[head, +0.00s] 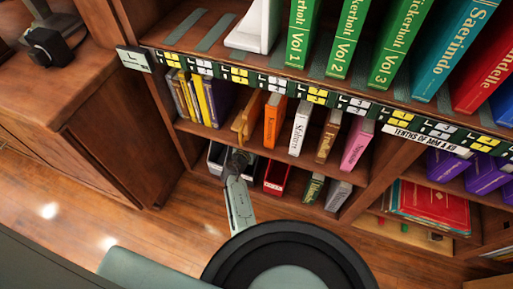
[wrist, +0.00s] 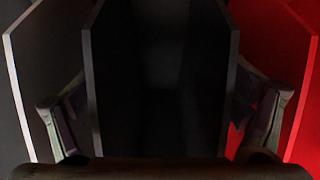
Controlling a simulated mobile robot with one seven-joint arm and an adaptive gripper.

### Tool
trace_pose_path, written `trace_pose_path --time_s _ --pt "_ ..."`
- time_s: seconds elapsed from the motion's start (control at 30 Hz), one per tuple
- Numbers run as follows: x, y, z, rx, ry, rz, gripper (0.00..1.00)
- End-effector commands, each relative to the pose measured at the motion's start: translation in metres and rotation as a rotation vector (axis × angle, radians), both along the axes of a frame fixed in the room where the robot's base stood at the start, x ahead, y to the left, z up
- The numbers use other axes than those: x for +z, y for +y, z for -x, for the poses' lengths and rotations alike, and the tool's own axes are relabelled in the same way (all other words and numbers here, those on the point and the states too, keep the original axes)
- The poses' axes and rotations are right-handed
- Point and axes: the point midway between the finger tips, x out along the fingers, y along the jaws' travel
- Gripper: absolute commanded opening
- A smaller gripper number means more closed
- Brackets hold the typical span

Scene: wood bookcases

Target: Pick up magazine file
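In the wrist view a black magazine file (wrist: 108,70) stands upright in the middle, its open side facing the camera and its inside dark. A grey magazine file (wrist: 50,65) stands to its left and a red magazine file (wrist: 285,45) to its right. My gripper (wrist: 160,112) is spread wide, one finger on each side of the black file, in the gaps to its neighbours. I cannot tell whether the fingers touch its walls. In the head view my gripper (head: 237,160) is at the lower shelf, hiding most of the black file. The red file (head: 277,178) shows to its right.
Above are a shelf of small books (head: 300,127) and a top shelf of large volumes (head: 350,35). A label strip (head: 300,90) runs along the shelf edge. A wooden cabinet (head: 120,150) stands at the left. The wooden floor (head: 70,220) in front is clear.

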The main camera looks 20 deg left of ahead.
Motion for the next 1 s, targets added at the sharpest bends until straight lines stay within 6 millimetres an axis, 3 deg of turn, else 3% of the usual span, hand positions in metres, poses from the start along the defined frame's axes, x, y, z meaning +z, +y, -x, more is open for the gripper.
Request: trace_pose_path --time_s 1.0 --pt "-0.0008 -0.0006 0.0002 -0.001 0.001 0.0 0.23"
